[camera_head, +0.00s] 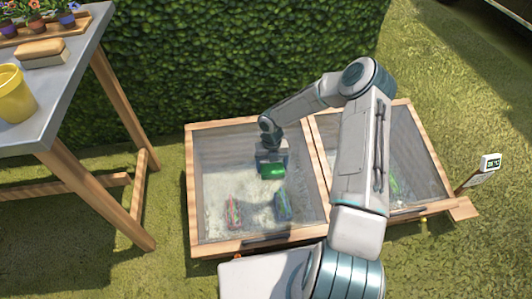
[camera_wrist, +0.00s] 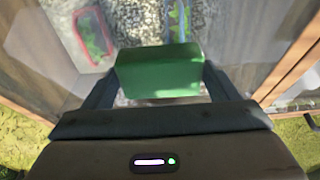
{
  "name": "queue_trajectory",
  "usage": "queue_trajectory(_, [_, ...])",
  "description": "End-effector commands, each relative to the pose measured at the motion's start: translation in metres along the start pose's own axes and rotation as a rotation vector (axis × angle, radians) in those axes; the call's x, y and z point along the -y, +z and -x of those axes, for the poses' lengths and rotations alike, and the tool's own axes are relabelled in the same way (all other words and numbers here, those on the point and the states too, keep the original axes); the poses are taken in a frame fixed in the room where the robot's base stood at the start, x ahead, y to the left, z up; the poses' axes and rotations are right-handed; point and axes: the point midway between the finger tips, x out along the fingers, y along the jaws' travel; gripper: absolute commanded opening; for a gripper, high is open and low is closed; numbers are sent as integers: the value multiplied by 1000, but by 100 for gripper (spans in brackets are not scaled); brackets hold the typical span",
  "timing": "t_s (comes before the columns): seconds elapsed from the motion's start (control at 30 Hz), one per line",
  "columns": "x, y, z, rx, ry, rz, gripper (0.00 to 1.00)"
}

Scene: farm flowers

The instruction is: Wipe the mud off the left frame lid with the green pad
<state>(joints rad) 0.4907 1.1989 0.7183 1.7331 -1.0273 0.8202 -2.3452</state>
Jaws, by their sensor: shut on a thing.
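The left frame lid (camera_head: 215,155) is a clear pane in a wooden frame, lying closed over the left half of the cold frame. Its pane looks hazy and pale in places; I cannot tell clearly which patches are mud. My gripper (camera_head: 272,168) is over the upper right part of this lid. It is shut on the green pad (camera_wrist: 160,72), which sits between both fingers in the wrist view. The pad also shows in the head view (camera_head: 272,171). I cannot tell whether the pad touches the pane.
Plants in trays (camera_head: 232,213) show through the left pane. The right lid (camera_head: 405,150) is beside it, partly behind my arm. A small display on a post (camera_head: 490,162) stands at right. A table with a yellow pot (camera_head: 15,95) and a brush (camera_head: 40,54) is at left; a hedge is behind.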

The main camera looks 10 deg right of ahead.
Motion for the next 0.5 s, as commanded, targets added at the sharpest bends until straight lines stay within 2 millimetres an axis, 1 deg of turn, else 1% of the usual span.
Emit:
queue_trajectory(0.23, [-20, 0, -2, 0, 1, -5, 60])
queue_trajectory(0.33, [-20, -2, 13, 1, 1, -6, 60])
queue_trajectory(0.37, [-20, -3, 22, 3, 1, -6, 60])
queue_trajectory(0.5, [-22, -5, 33, 0, 1, -3, 60])
